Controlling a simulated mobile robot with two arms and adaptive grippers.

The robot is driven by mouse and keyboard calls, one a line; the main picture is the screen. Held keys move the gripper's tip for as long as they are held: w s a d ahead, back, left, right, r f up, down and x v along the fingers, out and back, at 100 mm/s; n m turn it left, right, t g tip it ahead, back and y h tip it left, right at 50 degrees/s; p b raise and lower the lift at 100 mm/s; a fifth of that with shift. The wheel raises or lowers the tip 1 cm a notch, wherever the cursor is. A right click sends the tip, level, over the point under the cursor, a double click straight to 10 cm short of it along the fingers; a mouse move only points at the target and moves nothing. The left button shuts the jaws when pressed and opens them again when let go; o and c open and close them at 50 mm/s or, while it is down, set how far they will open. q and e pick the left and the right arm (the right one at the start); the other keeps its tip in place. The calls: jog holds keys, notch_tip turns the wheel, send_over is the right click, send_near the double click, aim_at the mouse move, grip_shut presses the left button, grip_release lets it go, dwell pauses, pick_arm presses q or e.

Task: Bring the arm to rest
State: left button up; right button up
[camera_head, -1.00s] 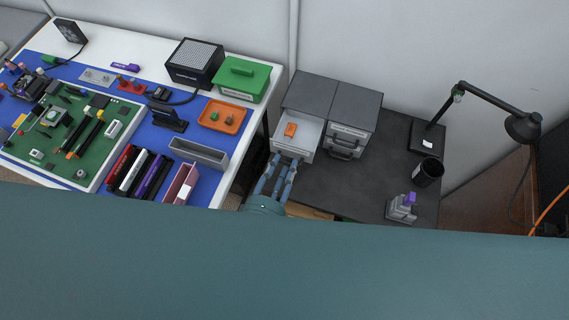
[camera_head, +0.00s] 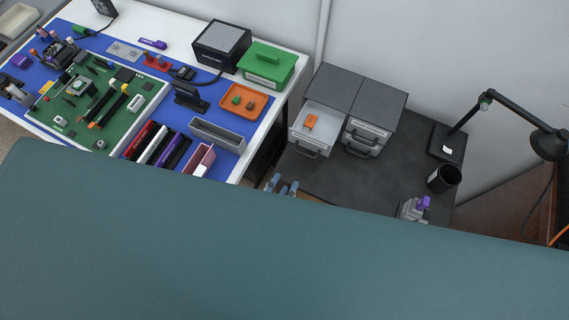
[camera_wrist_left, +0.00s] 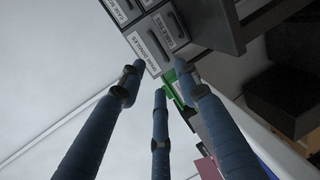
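My left gripper (camera_head: 281,186) shows only by its blue-grey fingertips, in front of the grey drawer cabinet (camera_head: 365,90), below the pulled-out drawer. In the left wrist view its three fingers (camera_wrist_left: 160,88) are spread apart with nothing between them, and labelled drawer fronts (camera_wrist_left: 158,45) lie beyond the tips. The pulled-out drawer (camera_head: 300,137) holds a small orange item (camera_head: 310,122). Its handle is clear of the fingers. The rest of my left arm is hidden behind the teal surface filling the lower head view. My right gripper is not in view.
The white workbench at left holds a green circuit board (camera_head: 75,120), an orange tray (camera_head: 262,101) and a green box (camera_head: 267,66). The dark desk (camera_head: 400,165) carries a black cup (camera_head: 444,179), a lamp (camera_head: 490,100) and a grey holder (camera_head: 411,209).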

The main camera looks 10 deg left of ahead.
pick_arm(q)
jog(key=s+a+f+m+g, duration=0.2)
jog(key=f+m, duration=0.2)
jog(key=f, duration=0.5)
jog(key=s+a+f+m+g, duration=0.1)
jog(key=s+f+m+g, duration=0.2)
jog(key=f, duration=0.5)
jog(key=s+a+f+m+g, duration=0.2)
jog(key=f+m, duration=0.2)
jog(key=f, duration=0.5)
jog(key=s+a+f+m+g+y, duration=0.1)
jog(key=s+a+f+m+g, duration=0.2)
jog(key=s+a+f, duration=0.3)
jog(key=s+a+f+m+g+y, duration=0.2)
jog(key=s+a+f+m+g, duration=0.2)
jog(key=s+f, duration=0.4)
jog(key=shift+s+a, duration=0.9)
jog(key=shift+s, duration=0.25)
jog(key=shift+w+d+f, duration=0.1)
